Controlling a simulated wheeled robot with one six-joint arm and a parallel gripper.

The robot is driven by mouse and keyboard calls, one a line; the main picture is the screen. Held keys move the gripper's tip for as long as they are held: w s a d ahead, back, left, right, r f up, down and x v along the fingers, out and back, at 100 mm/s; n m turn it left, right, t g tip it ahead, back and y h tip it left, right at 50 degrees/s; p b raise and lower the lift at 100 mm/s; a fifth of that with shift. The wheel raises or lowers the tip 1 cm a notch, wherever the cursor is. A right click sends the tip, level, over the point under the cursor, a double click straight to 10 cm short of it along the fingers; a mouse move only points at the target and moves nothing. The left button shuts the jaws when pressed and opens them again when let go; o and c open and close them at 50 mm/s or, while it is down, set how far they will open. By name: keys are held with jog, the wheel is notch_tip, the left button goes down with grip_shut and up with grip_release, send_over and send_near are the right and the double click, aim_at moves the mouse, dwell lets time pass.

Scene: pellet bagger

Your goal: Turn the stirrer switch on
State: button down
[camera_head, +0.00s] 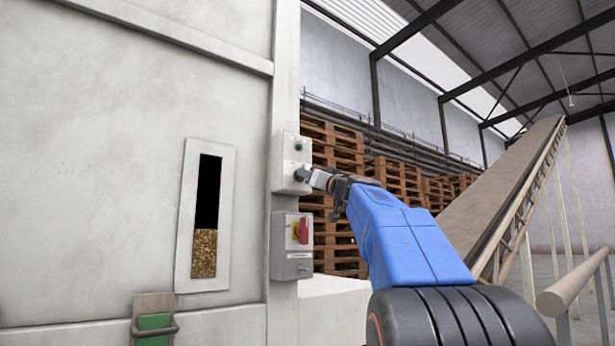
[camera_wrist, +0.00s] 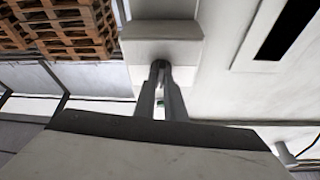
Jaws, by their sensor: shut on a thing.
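The stirrer switch (camera_wrist: 158,65), a small dark knob, sits on the front of a light grey control box (camera_head: 287,160) on the machine's post. My gripper (camera_head: 309,175) reaches it from the right and is shut on it. In the wrist view both fingers of my gripper (camera_wrist: 160,78) meet at the knob, against the pale box (camera_wrist: 160,45). The fingers hide much of the knob, so I cannot tell which way it points. A green button (camera_head: 299,146) is above it on the same box.
A sight window (camera_head: 204,255) shows pellets at left. Pallets (camera_head: 398,175) and a sloping conveyor (camera_head: 500,200) stand to the right, with a rail (camera_head: 572,283) in front.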

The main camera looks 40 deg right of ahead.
jog(key=shift+a+m+g+h, duration=0.15)
jog(key=shift+m+h, duration=0.5)
jog(key=shift+m, duration=0.8)
jog(key=shift+d+m+g+h, duration=0.1)
jog(key=shift+m+g+h, duration=0.15)
jog(key=shift+m+h, duration=0.8)
jog(key=shift+m, duration=0.7)
jog(key=c, duration=1.8)
grip_release()
jog(key=shift+s, duration=0.15)
jog(key=v, duration=1.7)
jog(key=shift+s+r, duration=0.15)
jog(key=shift+r, duration=0.05)
